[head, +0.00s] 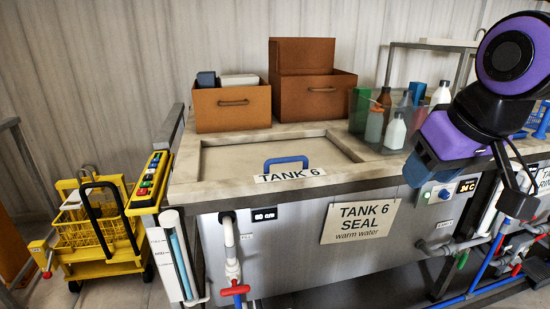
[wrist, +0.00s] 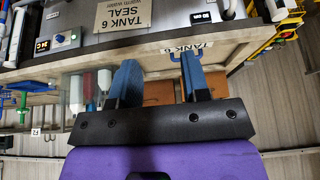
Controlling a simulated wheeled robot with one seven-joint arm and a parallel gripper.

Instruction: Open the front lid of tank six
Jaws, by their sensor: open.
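Tank six (head: 280,240) is a grey tank with a sign reading TANK 6 SEAL, warm water. Its front lid (head: 225,160) is a flat beige panel lying shut in the top frame. A blue bar handle (head: 286,160) stands near the lid's front edge, beside a TANK 6 label (head: 290,175). My gripper (wrist: 157,64) is open and empty, with two blue-grey fingers apart in the wrist view. That view is upside down, with the label (wrist: 188,48) beyond the fingers. In the head view my arm is at the right, away from the handle.
Two brown boxes (head: 232,107) (head: 312,96) stand behind the lid. A yellow button panel (head: 149,182) is at the tank's left, and a yellow cart (head: 90,235) is on the floor. Above the lid is clear.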

